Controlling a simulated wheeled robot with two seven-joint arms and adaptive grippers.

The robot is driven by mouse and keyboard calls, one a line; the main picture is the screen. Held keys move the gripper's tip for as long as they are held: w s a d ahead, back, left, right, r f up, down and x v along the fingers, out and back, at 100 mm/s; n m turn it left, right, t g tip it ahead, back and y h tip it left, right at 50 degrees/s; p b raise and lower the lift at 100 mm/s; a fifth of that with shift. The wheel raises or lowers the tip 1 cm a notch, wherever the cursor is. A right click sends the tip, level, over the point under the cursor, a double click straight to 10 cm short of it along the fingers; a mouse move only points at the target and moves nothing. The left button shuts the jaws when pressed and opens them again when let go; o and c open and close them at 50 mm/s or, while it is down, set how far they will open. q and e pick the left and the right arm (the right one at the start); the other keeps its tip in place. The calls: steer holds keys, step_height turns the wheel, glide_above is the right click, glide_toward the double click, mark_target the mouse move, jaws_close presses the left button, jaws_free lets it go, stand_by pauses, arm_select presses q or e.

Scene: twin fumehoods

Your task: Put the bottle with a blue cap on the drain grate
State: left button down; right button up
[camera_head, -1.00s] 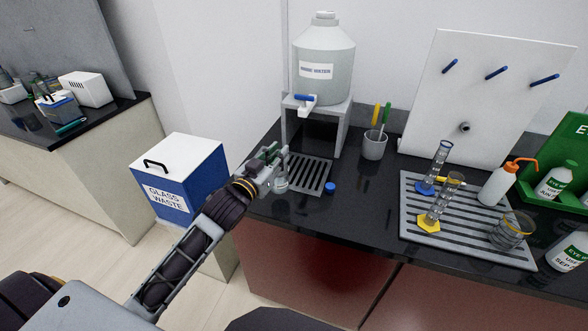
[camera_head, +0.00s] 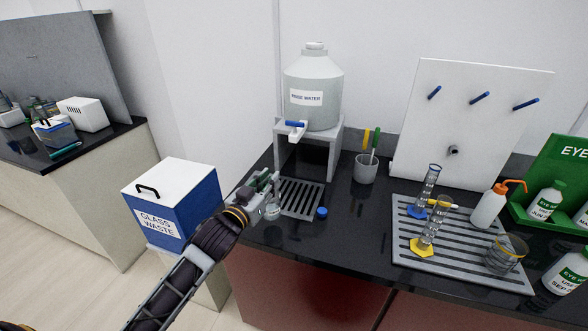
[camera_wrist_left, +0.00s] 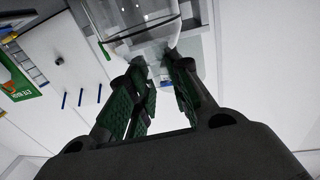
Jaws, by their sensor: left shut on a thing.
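My left gripper (camera_head: 268,190) is shut on a small clear glass bottle (camera_head: 272,211). The bottle is at the front left corner of the grey drain grate (camera_head: 316,198); I cannot tell whether it touches the grate or the counter. In the left wrist view the clear bottle (camera_wrist_left: 150,20) shows at the top, between the fingertips (camera_wrist_left: 160,65). My right gripper is not in view.
A water tank (camera_head: 313,92) with a blue-handled tap stands on a grey stand (camera_head: 334,148) behind the grate. A cup of pens (camera_head: 365,169) is to its right. A grey rack (camera_head: 405,250) holds cylinders and a beaker. A glass waste box (camera_head: 172,205) stands left of the counter.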

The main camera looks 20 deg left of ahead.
arm_select(q)
steer(key=w+d+f, duration=0.1)
steer(key=w, duration=0.7)
steer(key=w+d+f+p, duration=0.1)
steer(key=w+f, duration=0.1)
steer(key=w, duration=0.6)
steer(key=shift+w+d+f+p, duration=0.15)
steer(key=shift+d+f+p, duration=0.15)
steer(key=c, duration=1.8)
jaws_free()
steer(key=shift+f, duration=0.1)
steer(key=o, duration=0.5)
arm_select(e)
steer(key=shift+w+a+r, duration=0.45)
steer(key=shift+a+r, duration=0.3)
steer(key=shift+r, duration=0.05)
